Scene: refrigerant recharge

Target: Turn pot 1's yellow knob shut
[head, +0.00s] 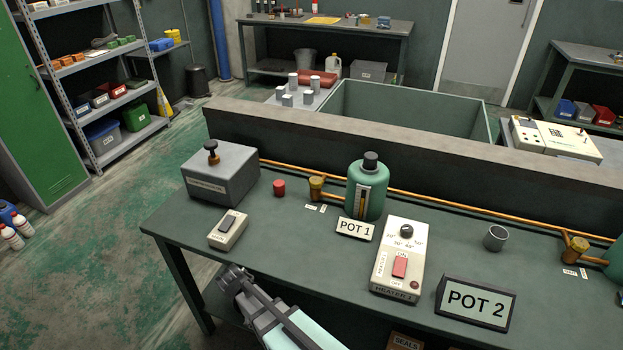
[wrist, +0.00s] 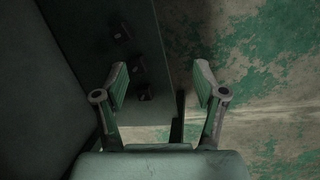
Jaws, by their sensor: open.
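Pot 1 (head: 368,190) is a green cylinder with a dark cap and a gauge strip, standing on the bench behind its "POT 1" sign (head: 356,229). A yellow knob (head: 316,188) sits on the copper pipe just left of pot 1. Whether it is open or shut cannot be told. My gripper (head: 230,277) is at the bench's front edge in the head view, left of and nearer than the knob, well apart from it. In the wrist view my gripper (wrist: 160,85) has its fingers spread with nothing between them, over the bench's underside and floor.
The bench (head: 290,258) also holds a grey box with a black-topped plunger (head: 225,178), a small switch box (head: 228,229), a red cap (head: 279,188), the heater box (head: 400,260) and the "POT 2" sign (head: 475,302). A second yellow knob (head: 575,249) is far right. A raised ledge (head: 420,158) runs behind.

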